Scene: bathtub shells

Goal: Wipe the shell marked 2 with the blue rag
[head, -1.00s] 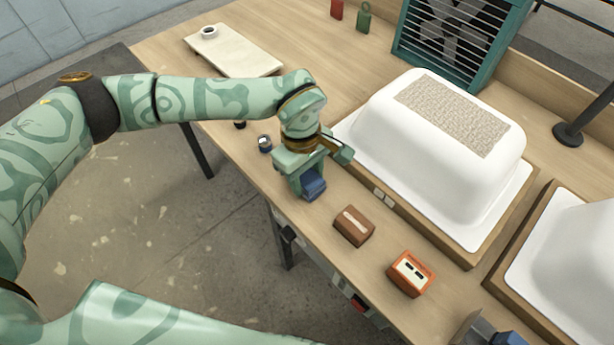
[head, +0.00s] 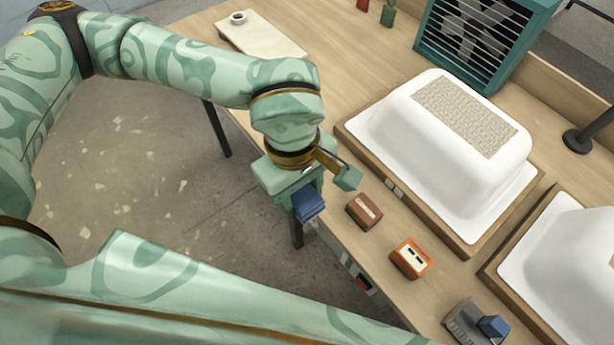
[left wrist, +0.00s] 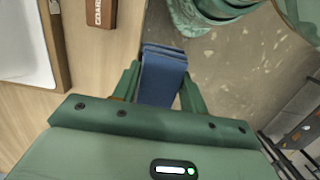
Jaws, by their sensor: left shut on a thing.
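My left gripper (head: 303,200) is shut on the folded blue rag (head: 308,207). It holds the rag beyond the table's near edge, left of the brown block. In the left wrist view the rag (left wrist: 163,75) sits between the two fingers (left wrist: 160,88). A white upturned tub shell (head: 455,135) with a beige textured patch (head: 465,115) on top rests on a wooden frame, apart from the gripper. A second white shell (head: 565,265) is partly cut off at right. I cannot read a number on either. My right gripper is not in view.
A brown block (head: 364,211), an orange block (head: 411,258) and a grey holder with a blue piece (head: 472,325) line the near table edge. A teal fan box (head: 480,40) stands behind; a dark post (head: 585,140) is at right. A pale board (head: 262,38) lies at far left.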

